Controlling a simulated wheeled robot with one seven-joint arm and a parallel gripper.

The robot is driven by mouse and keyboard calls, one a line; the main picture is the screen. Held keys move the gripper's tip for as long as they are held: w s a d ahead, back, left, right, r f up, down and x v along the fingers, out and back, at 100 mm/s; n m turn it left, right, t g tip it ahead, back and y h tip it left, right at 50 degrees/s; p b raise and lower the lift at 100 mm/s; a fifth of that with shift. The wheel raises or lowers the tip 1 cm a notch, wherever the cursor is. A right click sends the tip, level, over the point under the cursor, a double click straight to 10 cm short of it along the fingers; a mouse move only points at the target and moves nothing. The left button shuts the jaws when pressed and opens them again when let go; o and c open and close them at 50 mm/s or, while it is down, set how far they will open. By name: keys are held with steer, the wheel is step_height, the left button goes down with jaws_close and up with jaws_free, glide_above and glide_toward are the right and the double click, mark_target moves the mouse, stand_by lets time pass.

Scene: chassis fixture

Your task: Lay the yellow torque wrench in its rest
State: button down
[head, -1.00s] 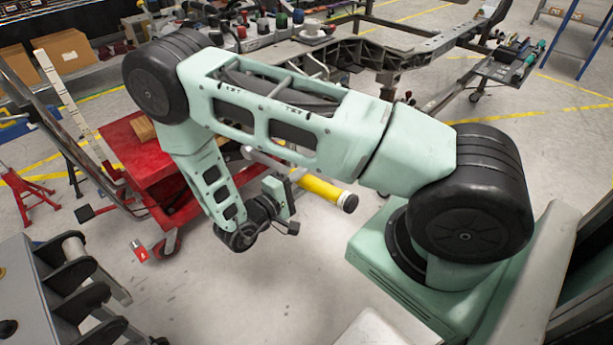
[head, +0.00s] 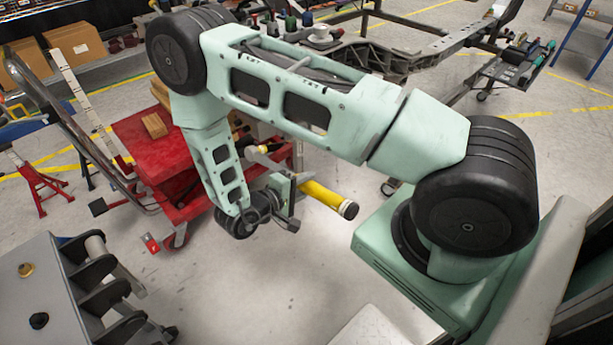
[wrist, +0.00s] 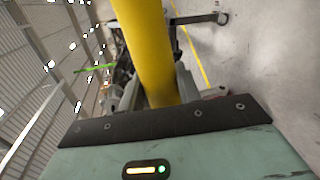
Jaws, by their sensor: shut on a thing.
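The yellow torque wrench (head: 322,195) is held off the floor in my gripper (head: 295,184), below my forearm in the head view. Its yellow tube ends in a dark cap toward the right, and a grey part extends toward the upper left. In the wrist view the yellow shaft (wrist: 146,50) runs up from the dark edge of my gripper. I cannot tell for sure which thing is the wrench's rest.
A grey unit (head: 42,300) with several black curved brackets (head: 105,290) stands at lower left. A red cart (head: 150,150) carrying a wooden block (head: 155,125) is behind my gripper. A chassis frame (head: 390,55) stands at the back. Floor below the wrench is clear.

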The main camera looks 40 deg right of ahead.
steer(key=r+y+p, duration=0.1)
steer(key=y+p, duration=0.1)
steer(key=p, duration=0.1)
steer(key=a+y+p, duration=0.1)
steer(key=y+p, duration=0.1)
steer(key=p, duration=0.1)
steer(key=shift+s+r, duration=0.1)
steer(key=shift+r, duration=0.25)
steer(key=y+p, duration=0.2)
steer(key=a+r+y+p, duration=0.1)
steer(key=y+p, duration=0.1)
steer(key=p, duration=0.1)
steer(key=shift+a+m, duration=0.15)
steer(key=shift+m, duration=0.25)
steer(key=y, duration=0.2)
steer(key=a+y, duration=0.1)
steer(key=y, duration=0.1)
steer(key=a+y, duration=0.1)
steer(key=y, duration=0.1)
steer(key=shift+s+a+r+m+y, duration=0.1)
steer(key=shift+a+r+m+y, duration=0.1)
steer(key=shift+m+y, duration=0.15)
